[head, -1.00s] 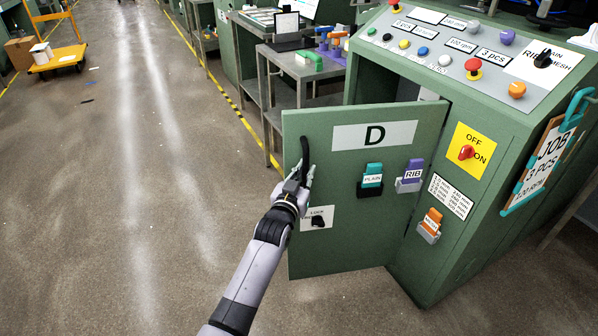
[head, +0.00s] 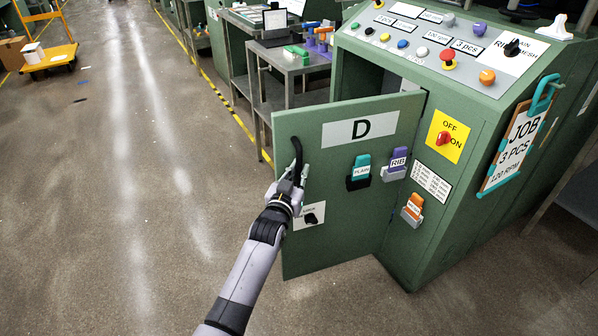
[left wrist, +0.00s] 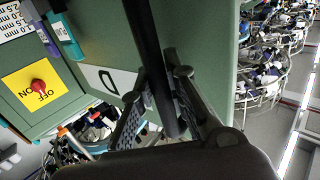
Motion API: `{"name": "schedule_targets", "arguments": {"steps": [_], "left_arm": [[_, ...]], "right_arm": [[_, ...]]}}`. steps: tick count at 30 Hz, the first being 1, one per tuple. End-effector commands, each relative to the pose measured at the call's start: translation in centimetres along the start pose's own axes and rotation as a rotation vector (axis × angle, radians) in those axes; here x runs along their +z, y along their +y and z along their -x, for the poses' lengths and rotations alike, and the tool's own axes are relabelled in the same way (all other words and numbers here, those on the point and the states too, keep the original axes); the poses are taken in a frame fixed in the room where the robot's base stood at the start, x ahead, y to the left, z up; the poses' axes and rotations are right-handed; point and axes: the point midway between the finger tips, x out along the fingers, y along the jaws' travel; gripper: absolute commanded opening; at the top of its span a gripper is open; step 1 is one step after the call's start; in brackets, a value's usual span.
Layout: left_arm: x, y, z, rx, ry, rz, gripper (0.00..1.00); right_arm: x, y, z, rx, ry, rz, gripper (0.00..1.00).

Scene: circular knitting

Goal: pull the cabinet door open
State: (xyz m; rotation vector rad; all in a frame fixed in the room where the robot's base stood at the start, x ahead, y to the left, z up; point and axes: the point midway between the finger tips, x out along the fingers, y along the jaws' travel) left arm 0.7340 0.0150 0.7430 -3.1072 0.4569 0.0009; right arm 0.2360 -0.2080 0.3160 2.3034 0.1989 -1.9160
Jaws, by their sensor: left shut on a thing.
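The green cabinet door (head: 335,215), marked D, stands swung out from the green machine cabinet (head: 440,160), with a dark opening behind its top edge. Its black bar handle (head: 297,152) is upright near the door's free left edge. My left gripper (head: 290,182) is shut on the lower part of the handle. In the left wrist view the handle (left wrist: 150,50) runs between the two fingers of my left gripper (left wrist: 160,100). The lock knob (head: 311,218) sits below the handle, partly behind my gripper. My right gripper is not in view.
PLAIN (head: 360,172) and RIB (head: 397,163) holders are on the door. A red OFF/ON switch (head: 444,139) and a JOB board (head: 516,145) are on the cabinet. A metal table (head: 290,62) stands behind the door.

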Motion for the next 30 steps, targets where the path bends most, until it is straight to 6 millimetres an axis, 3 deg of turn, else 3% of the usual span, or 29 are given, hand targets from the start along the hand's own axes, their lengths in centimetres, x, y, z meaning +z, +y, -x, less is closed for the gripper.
{"name": "schedule_targets", "arguments": {"steps": [1, 2, 11, 23, 30], "left_arm": [[-0.2, 0.2, -0.1, 0.003, 0.005, -0.002, 0.00], [-0.2, 0.2, -0.1, 0.003, 0.005, -0.002, 0.15], [-0.1, 0.1, 0.0, 0.001, 0.002, 0.000, 0.35], [0.0, -0.1, 0.5, -0.001, 0.001, 0.000, 0.35], [0.1, 0.0, 3.7, 0.000, 0.000, 0.001, 0.35]], "right_arm": [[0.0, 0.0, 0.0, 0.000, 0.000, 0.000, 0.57], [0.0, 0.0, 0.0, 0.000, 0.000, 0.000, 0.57], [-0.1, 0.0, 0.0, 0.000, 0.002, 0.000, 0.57], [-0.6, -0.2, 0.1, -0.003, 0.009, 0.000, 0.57], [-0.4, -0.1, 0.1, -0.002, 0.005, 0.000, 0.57]]}}
